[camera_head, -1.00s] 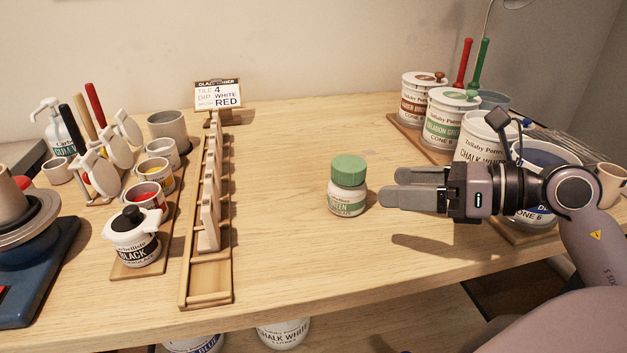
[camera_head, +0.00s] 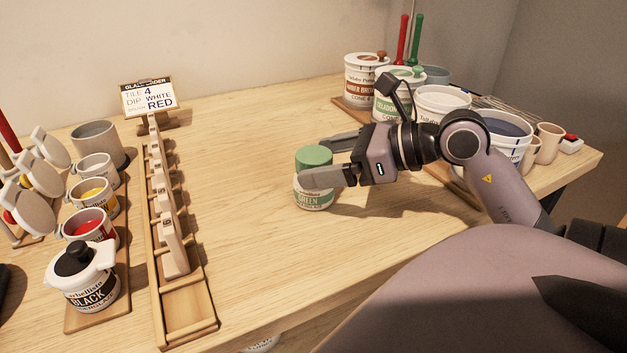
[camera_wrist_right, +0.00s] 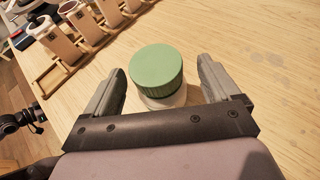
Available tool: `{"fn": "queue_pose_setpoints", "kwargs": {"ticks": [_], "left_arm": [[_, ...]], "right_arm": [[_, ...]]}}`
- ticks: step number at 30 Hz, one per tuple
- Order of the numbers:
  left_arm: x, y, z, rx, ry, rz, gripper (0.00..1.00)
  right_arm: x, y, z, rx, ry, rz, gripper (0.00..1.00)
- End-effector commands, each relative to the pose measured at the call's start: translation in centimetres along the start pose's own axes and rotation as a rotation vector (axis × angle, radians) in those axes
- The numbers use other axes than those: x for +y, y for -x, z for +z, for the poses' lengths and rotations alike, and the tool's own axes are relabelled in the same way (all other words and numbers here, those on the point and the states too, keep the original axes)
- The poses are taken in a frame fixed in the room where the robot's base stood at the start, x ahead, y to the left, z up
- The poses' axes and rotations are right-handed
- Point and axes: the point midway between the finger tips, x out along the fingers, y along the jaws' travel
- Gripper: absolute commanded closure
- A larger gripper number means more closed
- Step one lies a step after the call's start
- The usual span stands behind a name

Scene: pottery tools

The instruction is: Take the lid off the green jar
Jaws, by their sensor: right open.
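The green jar (camera_head: 314,196) stands upright on the table, white with a green label, its green lid (camera_head: 313,157) on top. In the right wrist view the lid (camera_wrist_right: 156,70) sits between the two fingers, with a little of the white jar (camera_wrist_right: 165,101) below it. My right gripper (camera_head: 322,158) is open, one finger on the near side of the jar and one on the far side. In the wrist view gaps show between the lid and both fingers. The near finger hides part of the jar in the head view.
A wooden rack (camera_head: 185,305) with upright tiles stands left of the jar. Beyond it are glaze cups and a black-glaze pot (camera_head: 83,278). Large glaze buckets (camera_head: 441,103) stand behind my right arm. The table between rack and jar is clear.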

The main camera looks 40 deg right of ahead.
Motion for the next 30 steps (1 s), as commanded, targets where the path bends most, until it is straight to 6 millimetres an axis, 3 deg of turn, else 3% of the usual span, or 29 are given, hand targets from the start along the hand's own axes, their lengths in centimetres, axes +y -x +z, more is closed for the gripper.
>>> {"fn": "queue_pose_setpoints", "kwargs": {"ticks": [9, 21, 22, 23, 27, 30], "left_arm": [[0.0, 0.2, -0.2, 0.002, -0.001, -0.001, 0.16], [0.0, 0.2, -0.2, 0.002, -0.002, -0.002, 0.16], [0.0, 0.2, -0.2, 0.002, -0.002, -0.002, 0.16], [0.0, 0.2, -0.2, 0.001, -0.002, -0.002, 0.16], [-0.1, 0.2, -0.2, 0.001, -0.002, -0.002, 0.16], [-0.1, 0.2, -0.2, 0.0, -0.002, -0.002, 0.16]], "right_arm": [[0.3, -3.4, -0.5, -0.002, -0.002, 0.001, 0.1], [0.3, -4.2, -0.6, 0.0, -0.001, 0.001, 0.1], [0.3, -4.2, -0.6, -0.001, -0.001, 0.001, 0.14], [0.3, -4.2, -0.6, -0.001, -0.001, 0.001, 0.23], [0.3, -4.2, -0.6, -0.001, -0.001, 0.001, 0.69], [0.3, -4.2, -0.5, -0.002, 0.0, 0.001, 0.72]]}}
